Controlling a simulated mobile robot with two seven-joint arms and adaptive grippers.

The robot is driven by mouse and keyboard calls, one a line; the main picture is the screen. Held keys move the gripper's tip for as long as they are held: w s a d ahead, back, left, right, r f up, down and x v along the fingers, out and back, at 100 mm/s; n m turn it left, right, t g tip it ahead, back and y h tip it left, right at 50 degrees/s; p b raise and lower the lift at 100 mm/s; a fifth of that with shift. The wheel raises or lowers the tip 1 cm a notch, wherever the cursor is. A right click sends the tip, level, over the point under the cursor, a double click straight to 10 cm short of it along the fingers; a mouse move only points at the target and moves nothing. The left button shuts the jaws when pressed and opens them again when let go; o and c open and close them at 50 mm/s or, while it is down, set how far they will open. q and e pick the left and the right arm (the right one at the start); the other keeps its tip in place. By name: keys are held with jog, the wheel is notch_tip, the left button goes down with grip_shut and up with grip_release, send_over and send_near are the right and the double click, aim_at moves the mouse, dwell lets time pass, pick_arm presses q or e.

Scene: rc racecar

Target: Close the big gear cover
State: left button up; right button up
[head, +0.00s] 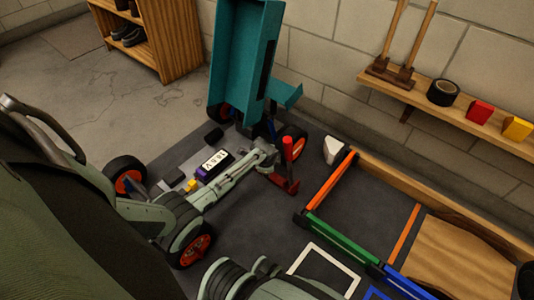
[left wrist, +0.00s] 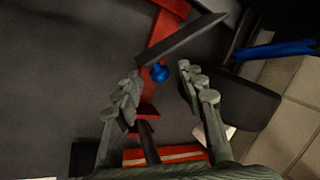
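The car lies on the dark mat with its teal body shell (head: 238,50) standing raised at the back. Red parts, an upright red cylinder (head: 291,150) and a low red piece (head: 284,183), sit beside my left gripper (head: 266,152). In the left wrist view my left gripper (left wrist: 160,72) is open, its fingers spread on either side of a small blue knob (left wrist: 159,73). A dark bar (left wrist: 180,45) and a red strip (left wrist: 165,38) lie beyond the fingertips. I cannot tell which part is the big gear cover.
A purple-and-white labelled battery (head: 214,166) lies left of my forearm. A wall shelf (head: 450,112) carries tape and coloured blocks. Open floor lies at the back left.

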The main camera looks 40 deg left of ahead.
pick_arm(q)
grip_shut()
dwell(0.4)
